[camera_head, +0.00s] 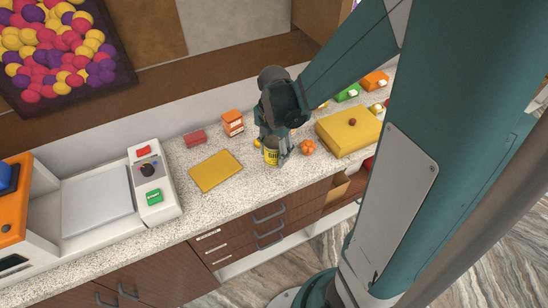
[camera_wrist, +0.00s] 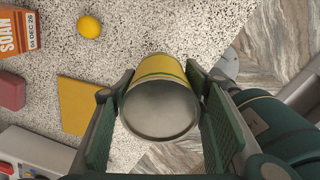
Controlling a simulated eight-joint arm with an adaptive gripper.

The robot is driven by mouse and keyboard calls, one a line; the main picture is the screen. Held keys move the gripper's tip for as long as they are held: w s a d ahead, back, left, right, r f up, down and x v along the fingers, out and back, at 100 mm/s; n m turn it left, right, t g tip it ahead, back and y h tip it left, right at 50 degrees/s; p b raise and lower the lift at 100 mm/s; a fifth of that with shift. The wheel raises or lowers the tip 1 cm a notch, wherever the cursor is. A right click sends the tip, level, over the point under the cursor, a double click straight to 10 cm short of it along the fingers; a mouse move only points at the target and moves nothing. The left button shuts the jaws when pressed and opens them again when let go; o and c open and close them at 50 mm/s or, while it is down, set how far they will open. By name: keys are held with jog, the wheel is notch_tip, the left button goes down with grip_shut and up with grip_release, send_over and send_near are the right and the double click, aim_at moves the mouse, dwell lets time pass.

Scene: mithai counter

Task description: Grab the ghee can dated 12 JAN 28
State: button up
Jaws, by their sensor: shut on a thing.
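A yellow can (camera_head: 271,157) with dark lettering, too small to read in full, is upright between my gripper's fingers near the front of the counter. In the wrist view its round silver top (camera_wrist: 160,110) faces the camera, and a yellow side with a dark green band shows beyond it. My gripper (camera_head: 273,148) points down and is shut on this can, with one finger pad on each side, also in the wrist view (camera_wrist: 160,88). The can's date is not visible. I cannot tell whether its base touches the counter.
Near the can are an orange lump (camera_head: 308,147), a yellow ball (camera_wrist: 89,26), a yellow mat (camera_head: 215,171) and a large yellow box (camera_head: 349,131). An orange box (camera_wrist: 20,30) reads "SOAN" and "01 DEC 26". A dark red box (camera_head: 194,138) and a scale (camera_head: 97,208) stand left.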

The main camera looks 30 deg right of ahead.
aim_at(274, 141)
jog(key=shift+r, duration=1.75)
